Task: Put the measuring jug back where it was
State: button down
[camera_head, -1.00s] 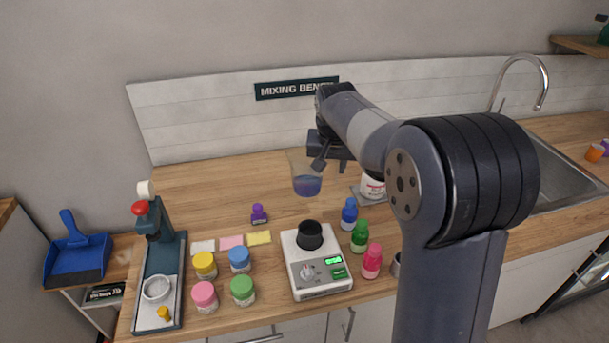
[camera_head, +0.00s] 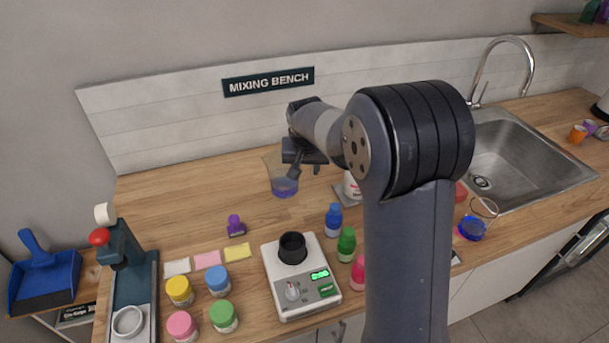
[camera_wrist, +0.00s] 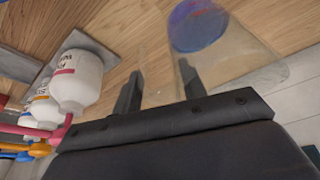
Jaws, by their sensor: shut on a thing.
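The measuring jug (camera_head: 284,187) is clear, with blue-violet liquid at its bottom. It is above the back middle of the wooden counter, behind the scale. My gripper (camera_head: 304,165) is shut on it, seemingly at the handle side. In the wrist view the jug (camera_wrist: 203,28) is beside the right finger, and clear material shows between the two fingers (camera_wrist: 158,88). The exact grip is unclear. Wood shows around the jug; I cannot tell whether its base touches the counter.
A scale (camera_head: 287,300) with a black cup (camera_head: 292,248) stands in front. Blue (camera_head: 333,219) and green (camera_head: 346,244) bottles stand right of it. White bottles (camera_wrist: 76,80) are near my fingers. A round glass vessel (camera_head: 471,228) is near the sink (camera_head: 500,155). Back-left counter is clear.

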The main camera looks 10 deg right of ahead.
jog(key=shift+f, duration=1.45)
jog(key=c, duration=0.8)
grip_release()
jog(key=shift+f, duration=0.1)
jog(key=shift+c, duration=0.2)
jog(key=v, duration=1.2)
jog(key=shift+b, duration=0.4)
